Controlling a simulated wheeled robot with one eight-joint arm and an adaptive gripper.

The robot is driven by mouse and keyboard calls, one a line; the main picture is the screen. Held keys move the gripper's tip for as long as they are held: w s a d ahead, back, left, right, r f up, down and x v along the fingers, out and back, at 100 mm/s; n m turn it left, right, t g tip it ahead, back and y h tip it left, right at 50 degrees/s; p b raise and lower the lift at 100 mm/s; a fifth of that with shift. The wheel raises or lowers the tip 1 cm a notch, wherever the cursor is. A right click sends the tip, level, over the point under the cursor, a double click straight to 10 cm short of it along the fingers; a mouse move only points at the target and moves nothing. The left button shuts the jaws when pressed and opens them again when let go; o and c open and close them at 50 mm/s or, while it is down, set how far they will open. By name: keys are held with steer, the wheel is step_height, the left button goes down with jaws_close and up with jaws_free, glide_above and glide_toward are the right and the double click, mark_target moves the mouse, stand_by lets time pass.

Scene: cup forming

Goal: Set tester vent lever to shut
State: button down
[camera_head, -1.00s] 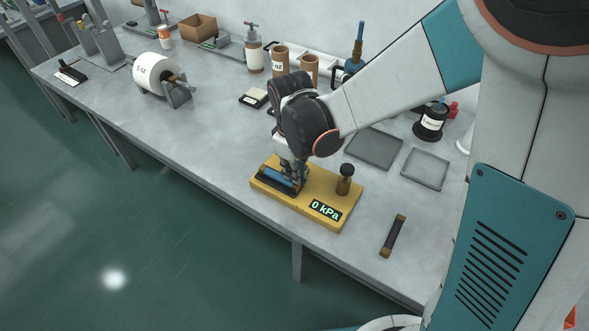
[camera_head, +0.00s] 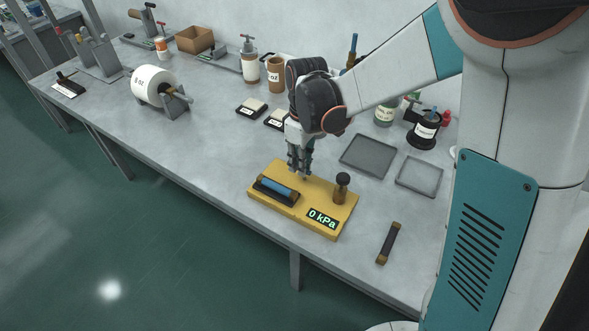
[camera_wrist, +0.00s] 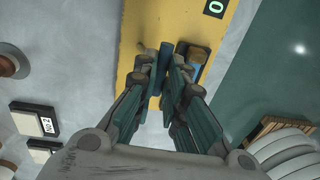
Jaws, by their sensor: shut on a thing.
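The tester is a yellow base (camera_head: 290,212) near the table's front edge, with a lit display (camera_head: 322,218) reading 0 kPa. A blue bar in a black cradle (camera_head: 277,190) lies on its left part. A dark-topped brass knob (camera_head: 342,186) stands upright on its right part. My gripper (camera_head: 300,172) points down at the tester's back edge, behind the cradle. In the wrist view my gripper's fingers (camera_wrist: 165,78) are closed around a slim blue-teal piece (camera_wrist: 165,57), which appears to be the vent lever. The fingers hide its lower part.
A dark rod with brass ends (camera_head: 389,243) lies right of the tester. Two grey trays (camera_head: 368,155) (camera_head: 418,175) lie behind it. A white roll on a stand (camera_head: 153,86) is at left. The table left of the tester is clear.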

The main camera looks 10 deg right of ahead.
steer(key=shift+w+d+f, duration=0.1)
steer(key=shift+w+d, duration=0.95)
steer(key=shift+w, duration=0.25)
steer(key=shift+w+d+f+g+y, duration=0.1)
steer(key=shift+w+d+g+y, duration=0.3)
steer(key=shift+w+d+g, duration=0.15)
steer(key=shift+a, duration=0.1)
steer(key=c, duration=1.9)
jaws_free()
steer(key=shift+w+f, duration=0.1)
steer(key=shift+w, duration=0.05)
